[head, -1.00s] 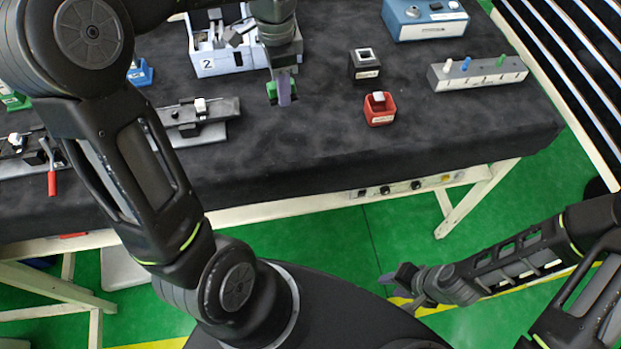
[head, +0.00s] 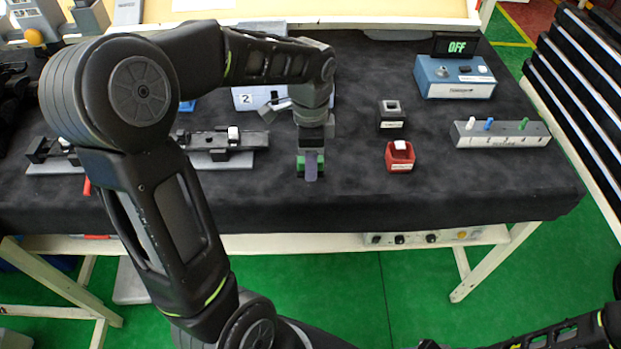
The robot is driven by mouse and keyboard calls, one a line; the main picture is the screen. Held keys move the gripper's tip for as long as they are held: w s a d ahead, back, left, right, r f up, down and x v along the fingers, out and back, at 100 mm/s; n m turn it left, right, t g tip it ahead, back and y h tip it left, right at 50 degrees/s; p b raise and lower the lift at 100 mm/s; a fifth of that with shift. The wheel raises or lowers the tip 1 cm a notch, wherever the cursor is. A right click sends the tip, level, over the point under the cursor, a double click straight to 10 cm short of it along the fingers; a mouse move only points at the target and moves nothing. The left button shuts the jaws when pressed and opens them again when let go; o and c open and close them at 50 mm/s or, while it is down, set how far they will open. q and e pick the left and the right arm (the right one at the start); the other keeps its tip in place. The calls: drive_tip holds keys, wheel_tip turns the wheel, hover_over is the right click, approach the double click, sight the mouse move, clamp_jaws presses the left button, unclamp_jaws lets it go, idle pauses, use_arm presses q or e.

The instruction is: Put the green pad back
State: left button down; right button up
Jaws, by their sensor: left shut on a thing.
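My left gripper (head: 311,168) reaches in over the dark table and points down, to the left of the red box. It is shut on a small green piece, which I take to be the green pad (head: 301,160). The pad shows beside a grey-purple finger that covers part of it. The pad seems to be above the table top, though the height is hard to tell. My right arm shows only at the bottom right edge, and its fingertips are out of the picture.

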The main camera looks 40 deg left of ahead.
sight(310, 188)
use_arm(q)
drive_tip(key=shift+f, duration=1.2)
drive_tip(key=shift+f+p, duration=0.3)
drive_tip(key=shift+f, duration=1.55)
drive_tip(key=shift+f, duration=0.2)
drive_tip(key=c, duration=0.9)
unclamp_jaws()
drive_tip(key=shift+o, duration=0.2)
drive_tip(key=shift+r, duration=0.15)
wheel_tip(310, 188, up, 12)
drive_tip(key=shift+r+b, duration=0.1)
drive_tip(key=shift+b, duration=0.35)
